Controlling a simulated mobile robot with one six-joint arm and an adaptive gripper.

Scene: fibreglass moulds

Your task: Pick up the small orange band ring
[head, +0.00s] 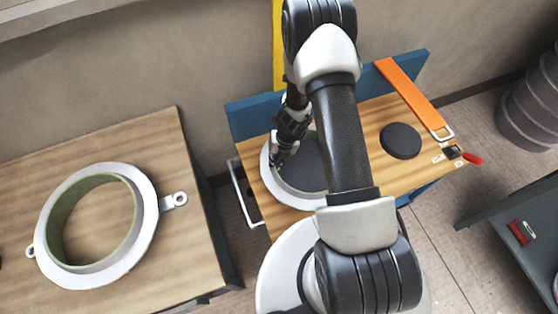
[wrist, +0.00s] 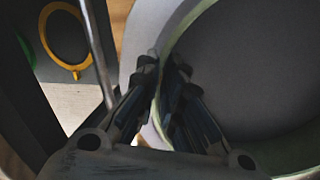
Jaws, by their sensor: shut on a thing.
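A small orange ring (wrist: 72,67) with a little tab shows at the upper left of the wrist view, around a dark disc on a grey surface. I cannot make it out in the head view. My gripper (head: 281,155) is over the left part of a white flanged mould ring (head: 271,185) on the wooden-topped bench. In the wrist view my gripper (wrist: 165,70) has one finger on each side of the pale green upright wall of this mould ring (wrist: 158,52), shut on it. The gripper is apart from the orange ring.
A larger flanged ring (head: 146,188) with metal eyelets lies on the left table (head: 165,140). On the bench are a black disc (head: 400,141) and an orange strap (head: 408,93) with a buckle. A metal rail (head: 240,190) runs along the bench's left side, beside a gap between the tables.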

